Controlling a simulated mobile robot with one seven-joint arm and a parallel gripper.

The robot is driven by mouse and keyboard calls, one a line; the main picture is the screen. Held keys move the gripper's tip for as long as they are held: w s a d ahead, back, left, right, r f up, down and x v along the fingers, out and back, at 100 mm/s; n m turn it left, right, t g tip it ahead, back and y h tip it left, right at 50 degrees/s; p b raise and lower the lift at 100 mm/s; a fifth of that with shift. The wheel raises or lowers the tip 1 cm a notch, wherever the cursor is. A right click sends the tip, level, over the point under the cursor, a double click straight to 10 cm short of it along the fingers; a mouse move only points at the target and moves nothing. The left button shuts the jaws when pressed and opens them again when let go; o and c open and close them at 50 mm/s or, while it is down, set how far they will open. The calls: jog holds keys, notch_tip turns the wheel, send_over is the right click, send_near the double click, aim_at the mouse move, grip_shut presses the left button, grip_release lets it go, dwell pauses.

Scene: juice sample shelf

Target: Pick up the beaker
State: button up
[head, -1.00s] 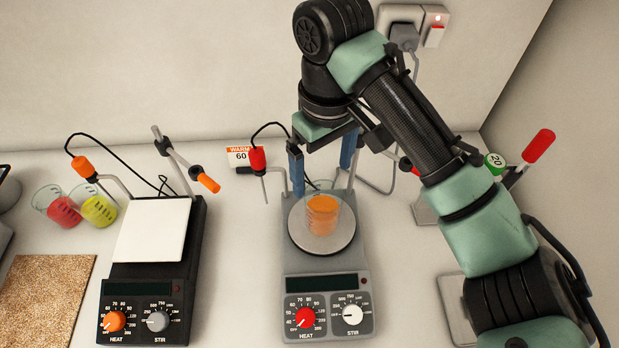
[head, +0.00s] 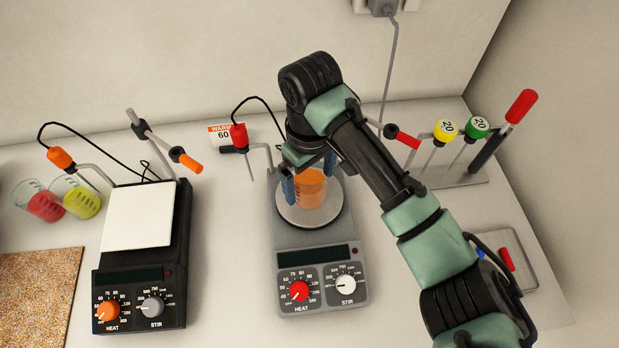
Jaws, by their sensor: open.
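A clear beaker of orange liquid (head: 311,190) stands upright on the round plate (head: 325,217) of the grey hot plate stirrer (head: 318,250). My gripper (head: 308,190) points down at the beaker, with one blue finger at its left side and the other at its right, rear side. The jaws are open, and I cannot tell whether either finger touches the glass. My gripper's body and wrist hide the area just behind the beaker's rim.
A black stirrer with a white square plate (head: 138,217) stands to the left, with a clamp rod behind it. Beakers of red liquid (head: 46,206) and yellow liquid (head: 82,203) are further left, near a cork mat (head: 38,300). A pipette stand (head: 455,178) is at the back right. A probe arm (head: 239,137) stands close left of my gripper.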

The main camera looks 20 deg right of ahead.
jog(key=shift+f, duration=0.75)
jog(key=c, duration=1.4)
jog(key=shift+r, duration=0.1)
jog(key=shift+c, duration=0.2)
jog(key=shift+r, duration=0.1)
